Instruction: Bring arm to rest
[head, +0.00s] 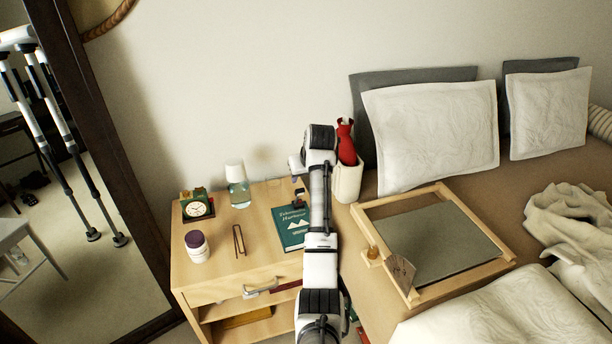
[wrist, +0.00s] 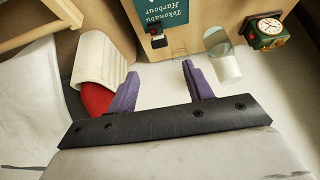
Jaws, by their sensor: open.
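My gripper (wrist: 158,86) shows in the wrist view with its two purple fingers spread apart and nothing between them. In the head view my arm reaches up across the right side of the nightstand (head: 222,281), with its end near the wall. The fingers are hard to make out there. The left finger in the wrist view lies close beside a white ribbed vase (wrist: 103,62) with a red item (wrist: 96,99) in it; I cannot tell whether they touch. In the head view the vase (head: 347,183) stands just right of my arm.
A green book (head: 289,226), a white jar (head: 197,247), a clock (head: 198,206) and a glass bottle with a white top (head: 238,185) stand or lie on the nightstand. A wooden tray (head: 461,276) rests on the bed at right. A mirror frame (head: 115,150) stands at left.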

